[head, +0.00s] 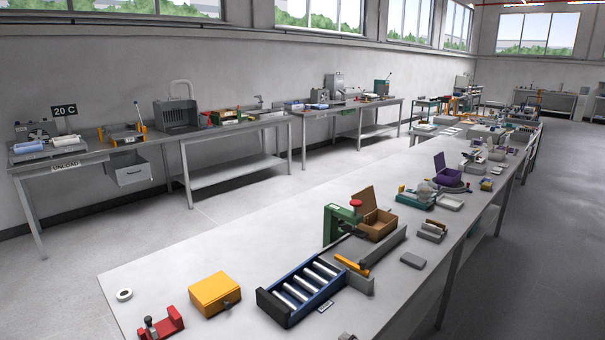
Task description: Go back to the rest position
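Neither of my grippers nor any part of my arms can be made out in the head view. The task names no object. A long grey workbench (150,280) runs from the bottom of the picture away to the upper right. A second grey bench (95,157) along the left wall carries an UNLOAD label (66,166) and a 20 C sign (64,110). I cannot tell from this view how my arms are posed.
On the near bench are a blue roller tray (264,304), an orange box (215,293), a red fixture (163,325), a white ring (124,295), a green press (335,222) and an open wooden box (377,222). Clear floor (245,205) lies between the benches.

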